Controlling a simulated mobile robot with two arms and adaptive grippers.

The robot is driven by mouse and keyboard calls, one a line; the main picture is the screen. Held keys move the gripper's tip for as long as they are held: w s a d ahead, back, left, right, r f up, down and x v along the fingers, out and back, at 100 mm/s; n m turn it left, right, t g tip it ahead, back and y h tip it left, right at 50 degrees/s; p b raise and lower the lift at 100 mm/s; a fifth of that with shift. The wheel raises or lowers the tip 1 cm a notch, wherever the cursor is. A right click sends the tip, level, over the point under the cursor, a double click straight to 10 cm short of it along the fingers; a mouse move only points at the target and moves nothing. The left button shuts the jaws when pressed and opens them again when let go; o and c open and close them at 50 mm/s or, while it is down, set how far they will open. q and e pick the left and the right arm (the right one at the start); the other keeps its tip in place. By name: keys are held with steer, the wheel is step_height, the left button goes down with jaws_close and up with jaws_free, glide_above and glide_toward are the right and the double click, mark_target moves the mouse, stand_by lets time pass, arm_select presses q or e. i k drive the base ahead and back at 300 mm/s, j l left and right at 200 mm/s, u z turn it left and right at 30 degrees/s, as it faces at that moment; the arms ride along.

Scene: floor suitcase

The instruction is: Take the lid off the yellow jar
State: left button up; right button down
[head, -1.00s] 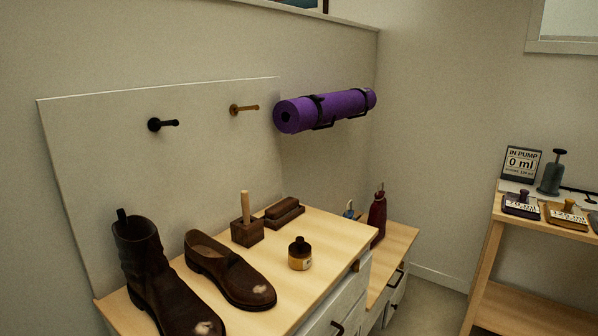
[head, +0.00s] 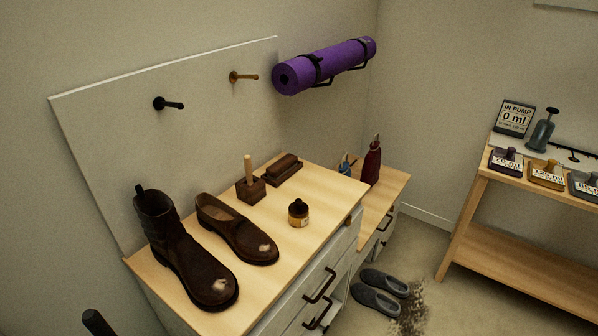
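A small jar (head: 299,216) with a yellow-amber body and a dark brown top stands upright on the wooden top of the white cabinet, in the head view. The dark lid (head: 298,205) sits on it. The jar stands apart from the shoes and the brush. Neither of my grippers can be made out in this view.
A brown boot (head: 178,250) and low shoe (head: 235,230) stand left of the jar. Behind it are a wooden block with peg (head: 250,186) and a brush (head: 283,169). Grey slippers (head: 381,290) lie on the floor. A dark rod (head: 97,322), unidentified, shows lower left.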

mark_target(297, 209)
steer(key=i+l, duration=0.15)
steer(key=l, duration=0.15)
steer(key=i+l, duration=0.15)
steer(key=l, duration=0.2)
steer(key=i+l+u, duration=0.15)
steer(key=l+u, duration=0.2)
steer(key=i+l+u, duration=0.1)
steer(key=l+u, duration=0.25)
steer(key=l, duration=0.15)
steer(key=l+u, duration=0.35)
steer(key=l, duration=0.15)
